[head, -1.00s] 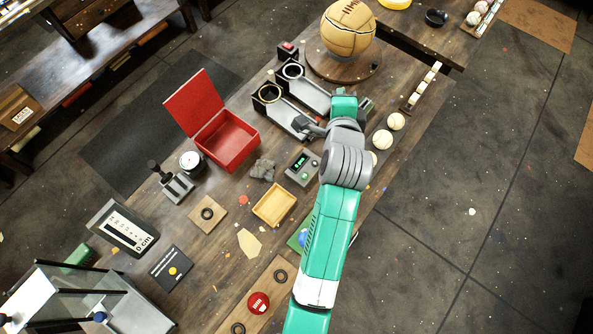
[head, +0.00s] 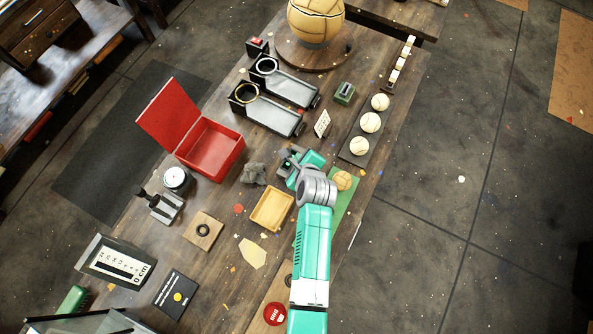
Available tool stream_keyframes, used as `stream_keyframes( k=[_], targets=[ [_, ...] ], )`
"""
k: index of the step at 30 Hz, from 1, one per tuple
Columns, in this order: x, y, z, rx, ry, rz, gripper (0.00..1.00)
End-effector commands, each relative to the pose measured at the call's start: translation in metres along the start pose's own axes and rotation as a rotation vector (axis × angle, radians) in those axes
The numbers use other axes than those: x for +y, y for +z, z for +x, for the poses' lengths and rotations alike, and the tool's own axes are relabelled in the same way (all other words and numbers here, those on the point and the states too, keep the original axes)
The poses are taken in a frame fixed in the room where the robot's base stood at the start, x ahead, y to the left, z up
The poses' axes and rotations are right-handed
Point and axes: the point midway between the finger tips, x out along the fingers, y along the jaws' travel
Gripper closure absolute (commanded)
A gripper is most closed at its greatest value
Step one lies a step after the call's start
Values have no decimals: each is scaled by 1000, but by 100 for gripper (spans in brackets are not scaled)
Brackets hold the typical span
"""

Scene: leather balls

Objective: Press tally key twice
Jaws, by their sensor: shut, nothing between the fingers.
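My gripper (head: 293,157) is shut and empty, directly over or beside this device in the head view. My wrist and hand hide most of the device, including its keys. I cannot tell whether the fingertips touch a key. A small green box with a dark top (head: 345,93) stands farther back and is clear of my arm.
The open red box (head: 211,148) and yellow tray (head: 271,208) lie left of my arm. Two grey ring-topped stands (head: 270,110) are behind.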

Motion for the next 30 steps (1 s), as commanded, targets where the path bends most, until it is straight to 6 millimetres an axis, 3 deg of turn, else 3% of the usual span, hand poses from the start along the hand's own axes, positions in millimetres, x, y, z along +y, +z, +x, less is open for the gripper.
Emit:
stream_keyframes(
  k=[8, 24, 30],
  targets=[
    [3, -4, 5, 0, -1, -2, 100],
    [38, -38, 52, 0, 0, -2, 100],
    [44, -45, 62, 0, -1, -2, 100]
  ],
)
